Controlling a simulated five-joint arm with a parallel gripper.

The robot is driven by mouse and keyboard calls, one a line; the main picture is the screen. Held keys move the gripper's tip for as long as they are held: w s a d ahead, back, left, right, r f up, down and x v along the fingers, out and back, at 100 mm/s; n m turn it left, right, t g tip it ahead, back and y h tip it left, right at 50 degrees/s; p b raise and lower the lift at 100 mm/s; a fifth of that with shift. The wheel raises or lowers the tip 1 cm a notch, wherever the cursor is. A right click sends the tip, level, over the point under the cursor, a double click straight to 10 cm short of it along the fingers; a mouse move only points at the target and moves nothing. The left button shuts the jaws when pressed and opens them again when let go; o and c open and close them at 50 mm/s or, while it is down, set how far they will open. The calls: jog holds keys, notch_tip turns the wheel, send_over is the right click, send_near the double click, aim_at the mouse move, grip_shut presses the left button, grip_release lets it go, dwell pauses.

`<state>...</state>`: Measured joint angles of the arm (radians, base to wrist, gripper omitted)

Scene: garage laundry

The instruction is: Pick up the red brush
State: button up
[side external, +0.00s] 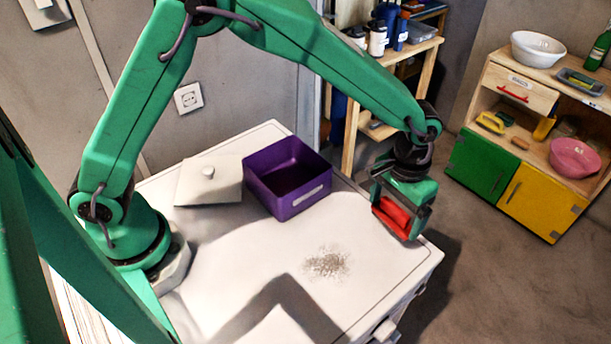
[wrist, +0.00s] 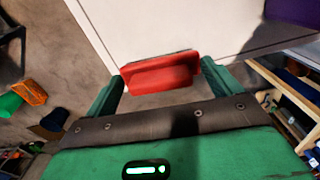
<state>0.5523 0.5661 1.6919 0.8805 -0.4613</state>
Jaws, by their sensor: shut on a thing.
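The red brush (side external: 394,215) is between the jaws of my gripper (side external: 402,208) in the side external view, near the right edge of the white top. My gripper is shut on it. In the wrist view the red brush (wrist: 160,74) lies across between the two green fingers (wrist: 162,88), with a finger at each end. Only its red body shows; I cannot see any bristles. I cannot tell for sure whether it touches the white top or hangs above it.
A purple open box (side external: 287,205) and a pale slab with a round knob (side external: 208,180) stand at the back of the white top (side external: 240,260). A patch of grey crumbs (side external: 327,263) lies near the front. A shelf cabinet (side external: 490,160) stands to the right, across the floor.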

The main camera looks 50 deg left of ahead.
jog(key=s+d+r, duration=0.5)
jog(key=s+r, duration=0.1)
jog(key=s, duration=0.3)
jog(key=shift+s+r, duration=0.2)
jog(key=shift+s, duration=0.15)
jog(key=shift+d, duration=0.1)
jog(key=shift+o, duration=0.7)
jog(key=shift+c, duration=0.2)
jog(key=s+a+f+n, duration=0.3)
jog(key=s+a+n, duration=0.3)
jog(key=s+n, duration=0.3)
jog(key=shift+s+a, duration=0.3)
jog(key=shift+f, duration=0.2)
